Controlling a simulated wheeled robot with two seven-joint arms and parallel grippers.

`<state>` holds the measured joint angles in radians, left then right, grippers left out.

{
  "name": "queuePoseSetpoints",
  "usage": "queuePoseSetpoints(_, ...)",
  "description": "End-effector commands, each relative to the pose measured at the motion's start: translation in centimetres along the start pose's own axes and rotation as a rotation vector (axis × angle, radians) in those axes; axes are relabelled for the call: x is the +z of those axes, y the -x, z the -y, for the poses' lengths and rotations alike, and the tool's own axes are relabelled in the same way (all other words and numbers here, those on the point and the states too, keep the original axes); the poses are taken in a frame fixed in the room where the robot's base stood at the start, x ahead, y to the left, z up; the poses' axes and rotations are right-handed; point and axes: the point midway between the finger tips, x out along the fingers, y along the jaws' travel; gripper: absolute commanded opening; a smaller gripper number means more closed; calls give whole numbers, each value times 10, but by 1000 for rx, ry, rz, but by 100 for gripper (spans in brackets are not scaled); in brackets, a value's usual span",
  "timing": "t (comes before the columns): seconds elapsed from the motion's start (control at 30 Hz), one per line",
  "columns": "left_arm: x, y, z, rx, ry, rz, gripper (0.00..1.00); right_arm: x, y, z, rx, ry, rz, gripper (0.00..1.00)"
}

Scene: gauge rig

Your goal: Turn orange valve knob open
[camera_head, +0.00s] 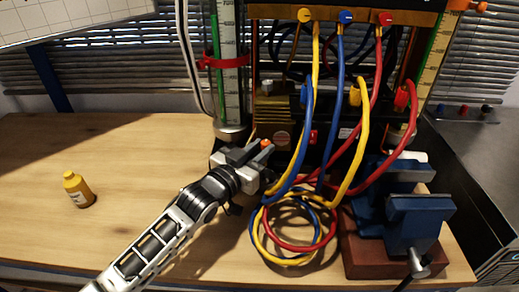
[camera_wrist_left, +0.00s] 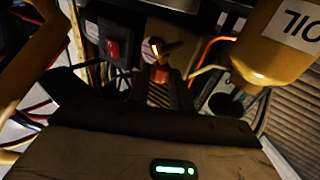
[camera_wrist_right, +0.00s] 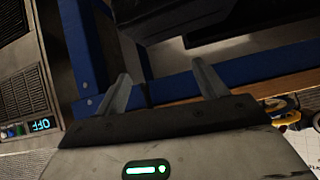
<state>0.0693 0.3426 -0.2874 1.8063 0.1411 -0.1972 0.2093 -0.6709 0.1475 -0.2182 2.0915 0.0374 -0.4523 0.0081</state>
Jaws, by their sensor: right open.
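The orange valve knob (camera_head: 267,145) shows as a small orange piece at the tip of my left gripper (camera_head: 256,153), low in front of the gauge rig. The knob's full shape is hidden. My right gripper (camera_wrist_right: 163,90) is open and empty in the right wrist view, facing blue metal parts. It is outside the head view.
Yellow, blue and red hoses (camera_head: 315,75) hang just right of the left gripper and coil on the table. A blue vise (camera_head: 420,215) stands at the right. The left table area is otherwise clear. A red switch (camera_wrist_left: 112,47) shows in the left wrist view.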

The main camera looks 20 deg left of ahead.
Motion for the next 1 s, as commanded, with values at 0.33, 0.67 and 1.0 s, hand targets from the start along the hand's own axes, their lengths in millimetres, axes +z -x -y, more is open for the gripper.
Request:
queuePoseSetpoints(0.33,-3,-1,-5,-99,8,-8,0,-4,4,-1,5,10,8,71)
queuePoseSetpoints(0.67,-1,0,-4,-134,1,-3,0,-2,3,-2,8,17,15,71)
queuePoseSetpoints(1.0,-1,0,-3,-134,1,-2,43,-3,3,-2,7,20,11,71)
